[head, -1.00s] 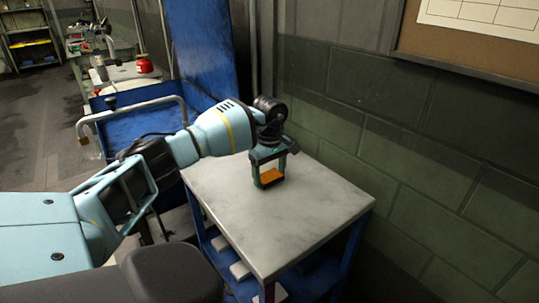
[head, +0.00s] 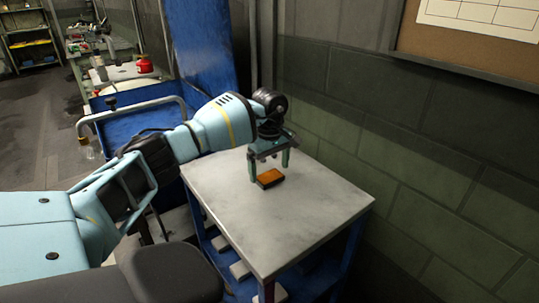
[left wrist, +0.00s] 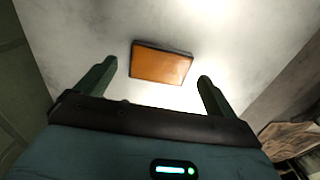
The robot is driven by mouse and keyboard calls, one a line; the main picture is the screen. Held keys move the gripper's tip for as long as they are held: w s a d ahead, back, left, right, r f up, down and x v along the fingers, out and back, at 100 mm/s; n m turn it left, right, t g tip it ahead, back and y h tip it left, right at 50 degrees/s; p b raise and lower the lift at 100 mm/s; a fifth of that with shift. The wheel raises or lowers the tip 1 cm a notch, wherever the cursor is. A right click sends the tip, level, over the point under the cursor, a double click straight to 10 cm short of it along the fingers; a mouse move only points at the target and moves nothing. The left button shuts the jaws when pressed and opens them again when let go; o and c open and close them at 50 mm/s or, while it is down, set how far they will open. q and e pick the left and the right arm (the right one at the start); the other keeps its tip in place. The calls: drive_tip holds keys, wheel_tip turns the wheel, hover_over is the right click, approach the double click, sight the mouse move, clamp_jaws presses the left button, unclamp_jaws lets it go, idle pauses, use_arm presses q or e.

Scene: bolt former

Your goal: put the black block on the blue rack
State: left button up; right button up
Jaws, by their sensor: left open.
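The block (head: 270,179) has an orange top face and dark sides. It lies flat on the grey top of the blue-framed rack (head: 290,225), near its far part. My left gripper (head: 269,171) is open, pointing down just above the block, with one finger to each side of it. In the left wrist view the block (left wrist: 162,64) lies beyond and between the spread fingertips (left wrist: 157,72), with a gap on both sides. Nothing is held. My right gripper is not in view.
The grey top is otherwise clear. A block wall (head: 440,185) runs along the right. A blue cart (head: 140,122) with a metal handle and a tall blue panel (head: 203,45) stand behind. A bench with a red can (head: 145,66) is further back.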

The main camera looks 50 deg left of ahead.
sight(270, 177)
use_arm(q)
wheel_tip(270, 177, up, 10)
idle(0.4)
idle(0.5)
